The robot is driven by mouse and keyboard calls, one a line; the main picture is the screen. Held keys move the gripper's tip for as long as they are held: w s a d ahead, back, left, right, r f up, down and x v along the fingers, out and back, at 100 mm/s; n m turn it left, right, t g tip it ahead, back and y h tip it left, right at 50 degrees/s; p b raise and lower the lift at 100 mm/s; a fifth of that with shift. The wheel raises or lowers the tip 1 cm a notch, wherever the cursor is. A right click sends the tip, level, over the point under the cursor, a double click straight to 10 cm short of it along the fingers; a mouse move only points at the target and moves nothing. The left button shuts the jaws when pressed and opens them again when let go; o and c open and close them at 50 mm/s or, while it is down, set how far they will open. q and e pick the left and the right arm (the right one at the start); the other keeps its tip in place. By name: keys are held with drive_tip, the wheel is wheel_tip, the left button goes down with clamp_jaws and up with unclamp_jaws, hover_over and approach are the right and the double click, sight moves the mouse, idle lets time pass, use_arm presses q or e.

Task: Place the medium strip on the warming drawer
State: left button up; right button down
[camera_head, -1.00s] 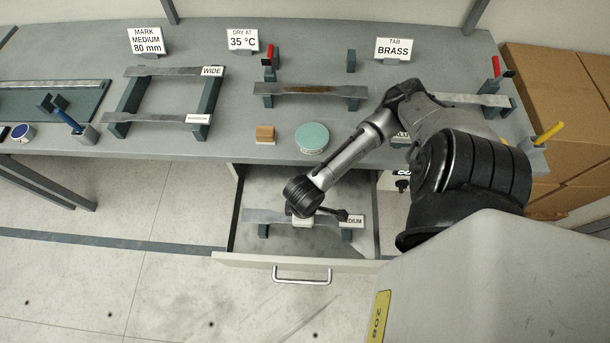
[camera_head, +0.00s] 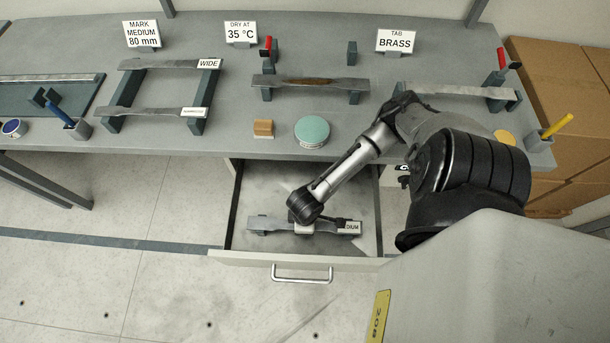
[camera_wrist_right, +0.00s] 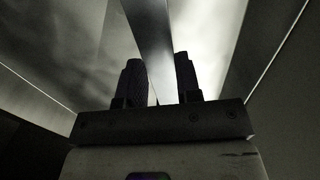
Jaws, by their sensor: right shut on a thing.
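The medium strip (camera_head: 267,223) is a grey metal bar with a partly hidden label ending in "DIUM". It lies level across the inside of the open warming drawer (camera_head: 240,257), close above or on the dark supports; contact cannot be told. My right gripper (camera_head: 304,228) reaches down into the drawer and is shut on the strip near its middle. In the right wrist view the strip (camera_wrist_right: 150,40) runs between the two dark fingers of the gripper (camera_wrist_right: 159,80). My left gripper is not in view.
On the bench above stand a rack (camera_head: 124,92) with a wide strip and another strip, a strip on stands (camera_head: 310,82), a green round pad (camera_head: 312,130) and a wooden block (camera_head: 263,128). Another strip (camera_head: 460,91) lies at the right. Drawer walls surround my gripper.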

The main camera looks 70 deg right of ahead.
drive_tip(key=c, duration=0.8)
unclamp_jaws()
drive_tip(key=shift+r, duration=0.2)
wheel_tip(320, 180, up, 11)
drive_tip(key=p, duration=0.3)
drive_tip(key=w+a+r+n+t+y, duration=0.1)
drive_tip(key=w+a+r+t+y, duration=0.15)
drive_tip(key=a, duration=0.75)
drive_tip(key=s+d+r+m+t+h, duration=0.1)
drive_tip(key=s+d+h, duration=0.1)
drive_tip(key=s+d, duration=0.2)
drive_tip(key=shift+s+r+m, duration=0.25)
drive_tip(key=shift+m, duration=0.15)
